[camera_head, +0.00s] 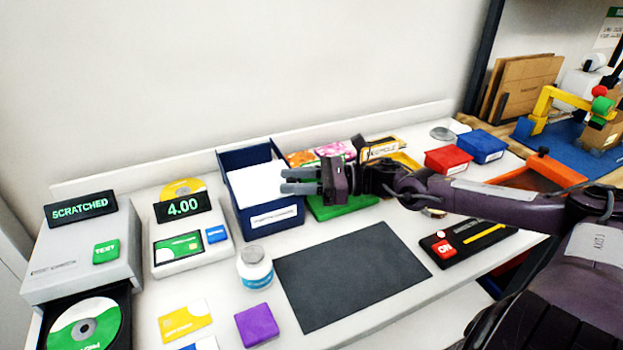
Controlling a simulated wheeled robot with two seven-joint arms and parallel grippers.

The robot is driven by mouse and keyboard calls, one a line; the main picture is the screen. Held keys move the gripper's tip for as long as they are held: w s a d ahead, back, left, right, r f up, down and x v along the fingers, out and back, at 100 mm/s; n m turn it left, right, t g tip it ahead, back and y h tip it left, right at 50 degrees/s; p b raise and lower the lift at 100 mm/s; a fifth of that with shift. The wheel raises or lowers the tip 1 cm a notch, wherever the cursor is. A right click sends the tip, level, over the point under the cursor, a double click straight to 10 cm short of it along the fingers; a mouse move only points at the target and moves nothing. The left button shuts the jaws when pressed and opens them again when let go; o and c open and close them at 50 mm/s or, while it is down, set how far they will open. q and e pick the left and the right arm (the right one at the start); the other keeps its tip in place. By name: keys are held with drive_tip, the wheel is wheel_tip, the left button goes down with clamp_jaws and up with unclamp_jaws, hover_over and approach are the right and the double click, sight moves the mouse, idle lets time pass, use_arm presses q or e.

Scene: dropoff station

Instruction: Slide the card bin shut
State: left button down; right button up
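A dark blue bin (272,218) stands left of the middle of the counter. It has a white label on its front, too small to read surely; it looks like the card bin. Its top is partly open, and a white panel or contents (256,187) show inside. My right gripper (284,181) reaches in from the right. Its two grey fingers lie close together with nothing seen between them, and their tips overlap the bin's right edge in the picture. I cannot tell if they touch it. My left gripper is not in view.
A green tray (345,209) sits under my gripper.

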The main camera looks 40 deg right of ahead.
drive_tip(key=shift+p+v, duration=0.6)
drive_tip(key=shift+v, duration=0.2)
drive_tip(key=p+v, duration=0.3)
drive_tip(key=v, duration=0.2)
drive_tip(key=shift+s+d+p, duration=0.2)
drive_tip(key=shift+s+p, duration=0.05)
drive_tip(key=shift+p, duration=0.15)
drive_tip(key=shift+r, duration=0.1)
